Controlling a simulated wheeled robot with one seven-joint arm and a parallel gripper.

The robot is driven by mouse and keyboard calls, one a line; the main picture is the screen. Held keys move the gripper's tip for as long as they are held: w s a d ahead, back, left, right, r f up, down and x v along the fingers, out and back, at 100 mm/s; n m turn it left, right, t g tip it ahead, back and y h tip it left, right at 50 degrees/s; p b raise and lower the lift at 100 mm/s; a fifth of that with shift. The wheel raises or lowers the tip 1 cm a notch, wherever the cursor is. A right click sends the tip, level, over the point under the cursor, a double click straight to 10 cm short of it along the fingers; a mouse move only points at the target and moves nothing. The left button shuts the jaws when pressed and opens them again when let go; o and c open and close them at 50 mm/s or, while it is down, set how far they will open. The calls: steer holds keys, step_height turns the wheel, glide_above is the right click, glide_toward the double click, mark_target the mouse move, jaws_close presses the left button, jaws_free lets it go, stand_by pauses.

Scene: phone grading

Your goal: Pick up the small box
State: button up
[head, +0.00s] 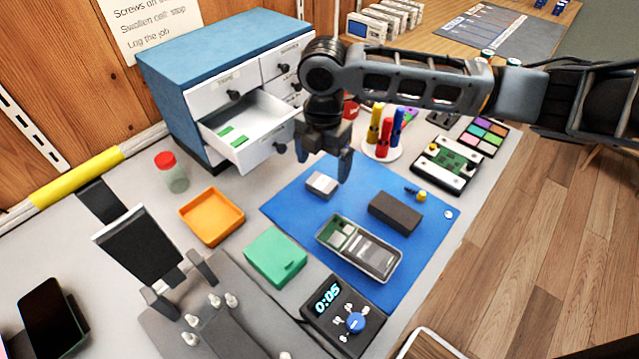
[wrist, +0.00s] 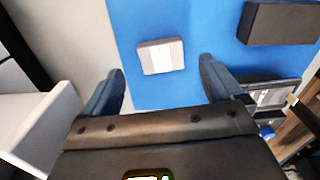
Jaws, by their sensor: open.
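My gripper (head: 324,168) is open and empty, pointing down above the mat and close to the box. In the wrist view my gripper (wrist: 162,78) shows its two dark fingers apart, with nothing between them. I cannot tell the exact height above the box.
A dark block (head: 395,213) and an open phone housing (head: 358,248) lie on the mat. An orange tray (head: 212,216), a green box (head: 275,256) and a pen holder (head: 381,152) stand nearby.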

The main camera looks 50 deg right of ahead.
mark_target(321, 183)
steer(key=f, duration=0.5)
steer(key=shift+s+a, duration=0.15)
steer(key=shift+a, duration=0.25)
steer(key=c, duration=1.1)
steer(key=shift+r, duration=0.15)
